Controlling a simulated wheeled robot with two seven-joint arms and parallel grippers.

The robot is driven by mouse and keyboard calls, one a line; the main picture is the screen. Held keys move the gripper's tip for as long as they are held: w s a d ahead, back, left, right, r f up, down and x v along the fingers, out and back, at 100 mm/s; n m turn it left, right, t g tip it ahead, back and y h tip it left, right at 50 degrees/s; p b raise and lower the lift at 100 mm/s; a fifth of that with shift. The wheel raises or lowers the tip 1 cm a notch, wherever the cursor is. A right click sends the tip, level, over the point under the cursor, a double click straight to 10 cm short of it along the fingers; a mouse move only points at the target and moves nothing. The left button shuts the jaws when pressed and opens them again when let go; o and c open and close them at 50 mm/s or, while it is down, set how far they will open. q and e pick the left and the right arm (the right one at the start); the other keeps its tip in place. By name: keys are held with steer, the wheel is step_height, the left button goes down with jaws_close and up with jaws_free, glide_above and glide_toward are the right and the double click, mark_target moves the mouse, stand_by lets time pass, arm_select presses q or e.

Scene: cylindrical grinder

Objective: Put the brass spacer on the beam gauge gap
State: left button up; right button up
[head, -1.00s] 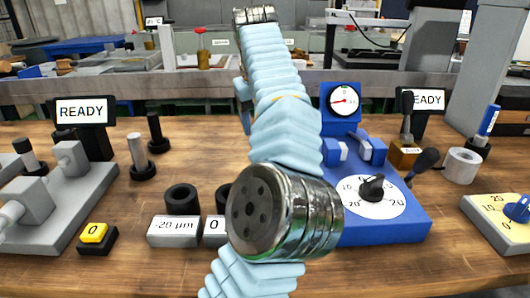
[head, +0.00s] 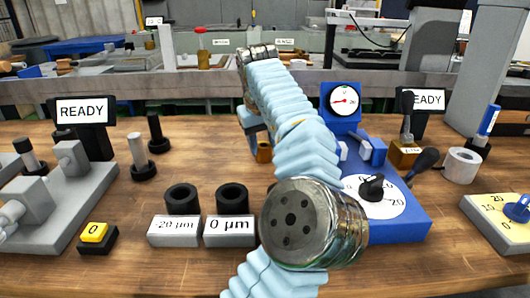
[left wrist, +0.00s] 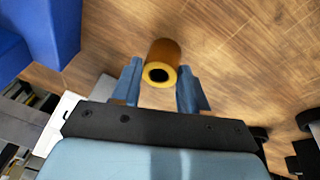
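The brass spacer (head: 264,152) is a small brass-coloured ring just left of the blue beam gauge (head: 390,228) in the head view. In the left wrist view the spacer (left wrist: 164,52) shows its yellow end and dark hole. My left gripper (left wrist: 160,75) is open, with its fingertips on either side of the spacer's near end. I see no clear grip on it. In the head view the gripper (head: 254,128) is mostly hidden behind my arm. The gauge has a dial and two blue blocks with a gap; my arm covers its left part. My right gripper is out of view.
Blocks marked -20 µm (head: 174,233) and 0 µm (head: 229,232), with black rings behind them, stand front left. A grey fixture (head: 60,215) is at the left.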

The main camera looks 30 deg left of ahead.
arm_select(q)
jaws_close()
steer(key=shift+r, duration=0.15)
